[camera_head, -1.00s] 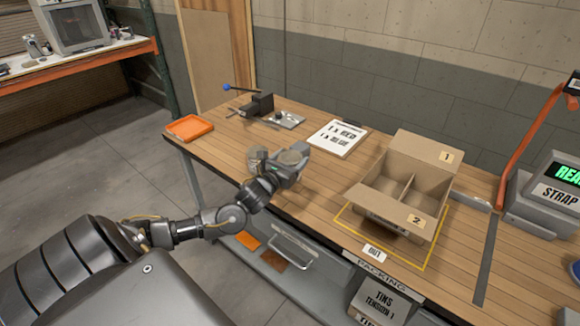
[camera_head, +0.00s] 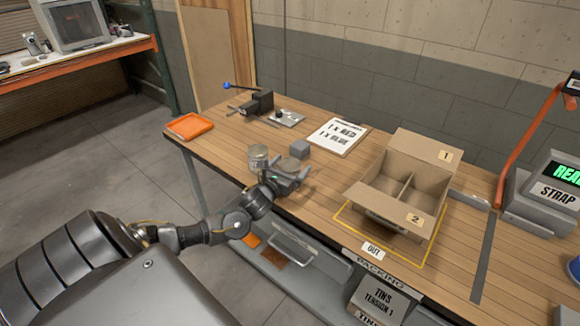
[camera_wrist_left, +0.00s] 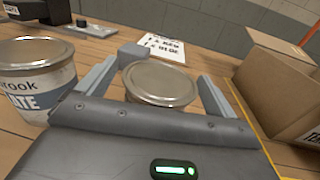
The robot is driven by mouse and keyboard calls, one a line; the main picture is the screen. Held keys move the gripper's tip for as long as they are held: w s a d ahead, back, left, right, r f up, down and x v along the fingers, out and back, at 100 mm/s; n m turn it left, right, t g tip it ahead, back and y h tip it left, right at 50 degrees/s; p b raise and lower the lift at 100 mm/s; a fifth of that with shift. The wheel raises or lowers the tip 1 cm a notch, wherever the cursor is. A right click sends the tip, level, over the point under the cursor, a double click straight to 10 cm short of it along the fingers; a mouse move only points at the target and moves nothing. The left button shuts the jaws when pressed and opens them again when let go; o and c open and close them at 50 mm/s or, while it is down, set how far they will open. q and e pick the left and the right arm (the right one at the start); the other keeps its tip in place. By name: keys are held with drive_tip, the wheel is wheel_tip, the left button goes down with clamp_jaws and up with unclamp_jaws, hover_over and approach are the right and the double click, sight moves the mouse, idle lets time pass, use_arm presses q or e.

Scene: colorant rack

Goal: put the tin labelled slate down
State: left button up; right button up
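A tin with a pale metal lid and a blue-grey label band ending in "ATE" (camera_wrist_left: 38,82) stands upright at the left in the left wrist view. In the head view it stands on the bench (camera_head: 258,157), left of my left gripper. My left gripper (camera_head: 288,172) is low over the bench near its front edge. In the left wrist view its fingers (camera_wrist_left: 158,80) stand either side of a second lidded tin (camera_wrist_left: 160,84), with a small gap showing; that tin's label is hidden. My right gripper is out of view.
A grey block (camera_head: 300,148) sits just behind the left gripper. An open divided carton (camera_head: 385,210) stands to the right inside a yellow outline. An order sheet (camera_head: 338,137), a vise (camera_head: 258,104) and an orange tray (camera_head: 190,127) are further back. Bare wood lies between gripper and carton.

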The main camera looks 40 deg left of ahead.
use_arm(q)
drive_tip(key=shift+r, duration=0.15)
drive_tip(key=shift+s, duration=0.2)
drive_tip(key=s+d+b, duration=0.1)
drive_tip(key=s, duration=1)
drive_tip(key=shift+s+d, duration=0.25)
drive_tip(key=shift+d, duration=0.15)
